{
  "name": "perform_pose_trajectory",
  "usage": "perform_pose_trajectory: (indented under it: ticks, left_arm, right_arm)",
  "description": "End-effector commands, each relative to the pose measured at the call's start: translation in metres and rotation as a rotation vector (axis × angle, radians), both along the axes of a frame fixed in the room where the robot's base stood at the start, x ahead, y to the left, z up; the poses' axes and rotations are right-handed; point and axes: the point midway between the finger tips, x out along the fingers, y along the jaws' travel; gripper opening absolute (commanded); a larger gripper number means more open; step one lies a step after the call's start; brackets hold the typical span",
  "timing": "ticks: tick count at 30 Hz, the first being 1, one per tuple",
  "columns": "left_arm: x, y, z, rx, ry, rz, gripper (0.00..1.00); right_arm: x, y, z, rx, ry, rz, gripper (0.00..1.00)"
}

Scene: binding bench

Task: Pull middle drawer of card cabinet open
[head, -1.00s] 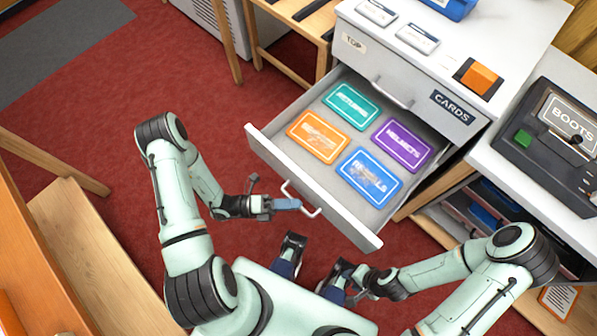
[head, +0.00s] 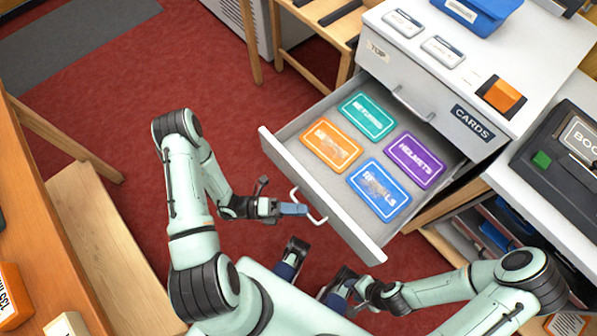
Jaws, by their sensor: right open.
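The white card cabinet (head: 420,75) stands at the upper right. Its closed upper drawer has a "TOP" label and a handle. The drawer below it, the middle drawer (head: 318,192), is pulled far out. Several colored cards lie inside it: teal, orange, purple and blue. My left gripper (head: 300,209) is at the handle (head: 318,219) on the drawer's front, its blue fingertip covering the middle of the bar; it appears shut on it. My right gripper (head: 318,270) is open and empty, below the drawer front and apart from it.
A black device (head: 560,150) with a green button sits on the white counter at right. Shelves with bins lie under it. A blue tray (head: 475,12) and an orange block (head: 500,95) rest on the cabinet top. A wooden bench (head: 100,255) is at left. Red floor (head: 130,110) is clear between.

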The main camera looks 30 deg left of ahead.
Motion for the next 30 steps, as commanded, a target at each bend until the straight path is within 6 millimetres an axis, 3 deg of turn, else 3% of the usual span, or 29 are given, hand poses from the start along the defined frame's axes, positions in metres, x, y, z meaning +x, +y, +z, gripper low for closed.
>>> perform_pose_trajectory:
  ticks: [5,15,21,30]
  left_arm:
    - [-0.006,0.014,-0.003,0.003,0.000,0.004,0.38]
    - [-0.039,0.080,-0.014,0.004,0.000,0.004,0.38]
    - [-0.053,0.109,-0.018,0.002,0.000,0.002,0.38]
    - [-0.059,0.119,-0.018,-0.001,0.000,0.001,0.38]
  right_arm:
    - [0.000,0.000,-0.001,0.000,-0.001,0.000,0.43]
    - [0.002,0.000,-0.005,-0.001,-0.008,-0.002,0.43]
    - [0.003,0.000,-0.007,-0.002,-0.012,-0.003,0.43]
    - [0.003,0.000,-0.007,-0.002,-0.013,-0.003,0.43]
